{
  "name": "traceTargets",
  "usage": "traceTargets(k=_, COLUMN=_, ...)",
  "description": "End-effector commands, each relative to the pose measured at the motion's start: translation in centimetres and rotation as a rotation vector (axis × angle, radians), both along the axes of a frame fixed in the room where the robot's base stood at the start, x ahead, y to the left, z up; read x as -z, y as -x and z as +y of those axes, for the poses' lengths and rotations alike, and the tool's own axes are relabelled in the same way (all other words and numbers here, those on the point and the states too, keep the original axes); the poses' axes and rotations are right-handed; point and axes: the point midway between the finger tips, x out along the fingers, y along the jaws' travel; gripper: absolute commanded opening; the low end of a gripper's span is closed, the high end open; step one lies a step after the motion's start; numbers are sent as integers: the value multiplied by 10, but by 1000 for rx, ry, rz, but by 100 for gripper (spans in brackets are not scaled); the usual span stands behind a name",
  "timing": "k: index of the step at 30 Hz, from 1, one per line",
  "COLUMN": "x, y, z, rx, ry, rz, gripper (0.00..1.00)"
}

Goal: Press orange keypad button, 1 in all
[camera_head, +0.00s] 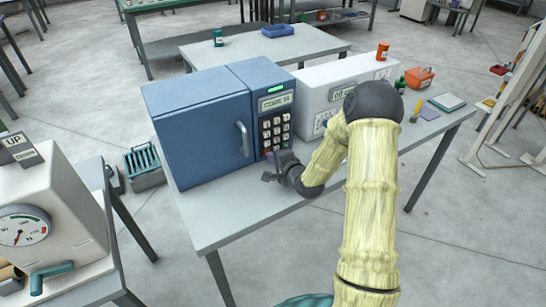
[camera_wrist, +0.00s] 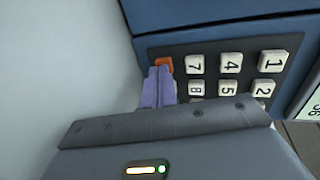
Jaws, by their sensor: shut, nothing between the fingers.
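A blue cabinet unit (camera_head: 205,120) stands on the grey table, with a dark keypad (camera_head: 275,132) on its right-hand panel. In the wrist view the keypad has white number keys, such as the 7 key (camera_wrist: 195,64), and an orange button (camera_wrist: 164,64) at the end of the row beside the 7. My gripper (camera_wrist: 159,74) is shut and empty. Its purple fingertips are right at the orange button and cover its lower part; whether they touch it I cannot tell.
A lit display (camera_head: 276,101) is above the keypad. A door handle (camera_head: 243,139) sticks out left of my gripper. A white machine (camera_head: 335,90) stands to the right. The table's front strip (camera_head: 215,215) is clear.

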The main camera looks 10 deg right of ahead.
Motion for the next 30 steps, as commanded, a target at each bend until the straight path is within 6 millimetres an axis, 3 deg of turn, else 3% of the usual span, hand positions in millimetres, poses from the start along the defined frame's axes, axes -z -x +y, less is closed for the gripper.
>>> traceTargets(k=9, x=0, y=-2, z=0, rx=0, ry=0, rz=0, gripper=0)
traceTargets(k=17, x=0, y=-18, z=5, rx=1, ry=1, rz=-2, gripper=0)
traceTargets(k=30, x=-3, y=-15, z=5, rx=-2, ry=-2, rz=-10, gripper=0)
